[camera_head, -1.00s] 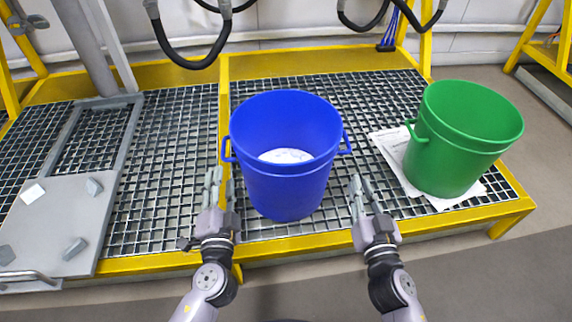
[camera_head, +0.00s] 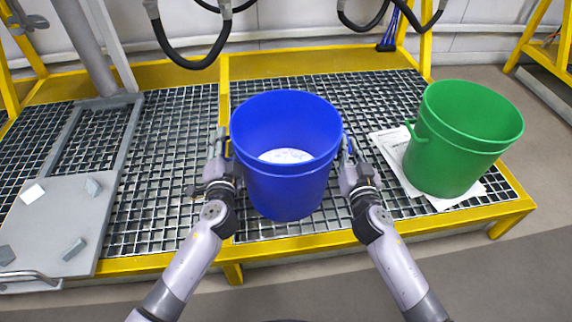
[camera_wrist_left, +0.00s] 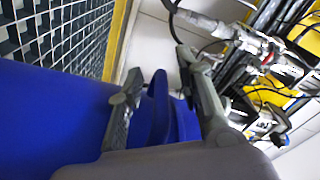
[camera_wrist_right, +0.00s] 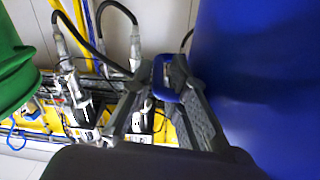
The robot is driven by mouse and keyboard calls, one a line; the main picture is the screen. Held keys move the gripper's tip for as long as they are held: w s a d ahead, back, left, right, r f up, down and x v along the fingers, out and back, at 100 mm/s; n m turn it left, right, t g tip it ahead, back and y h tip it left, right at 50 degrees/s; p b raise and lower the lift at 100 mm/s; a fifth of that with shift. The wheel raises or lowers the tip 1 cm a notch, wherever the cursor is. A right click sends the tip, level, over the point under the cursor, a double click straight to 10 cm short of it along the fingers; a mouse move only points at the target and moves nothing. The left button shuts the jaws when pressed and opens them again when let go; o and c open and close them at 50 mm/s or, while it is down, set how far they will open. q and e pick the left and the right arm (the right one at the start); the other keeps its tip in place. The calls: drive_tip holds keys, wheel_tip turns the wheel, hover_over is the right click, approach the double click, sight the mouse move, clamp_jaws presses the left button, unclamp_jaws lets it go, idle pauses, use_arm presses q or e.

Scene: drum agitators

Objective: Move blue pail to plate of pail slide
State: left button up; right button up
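The blue pail (camera_head: 290,185) stands upright on the grating in the middle of the head view, with white material inside. My left gripper (camera_head: 218,148) is at its left side; in the left wrist view the pail's handle (camera_wrist_left: 160,108) lies between the two spread fingers. My right gripper (camera_head: 350,155) is at its right side; in the right wrist view the other handle (camera_wrist_right: 165,80) lies between spread fingers, close to one of them. The pail slide's grey plate (camera_head: 45,225) lies at the left of the head view, with small blocks on it.
A green pail (camera_head: 460,130) stands on white sheets (camera_head: 392,145) at the right. Yellow beams (camera_head: 300,237) edge the grating platform. Black hoses (camera_head: 195,62) hang at the back.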

use_arm(q)
drive_tip(key=shift+c, duration=0.3)
clamp_jaws()
idle(0.6)
drive_tip(key=shift+r, duration=0.3)
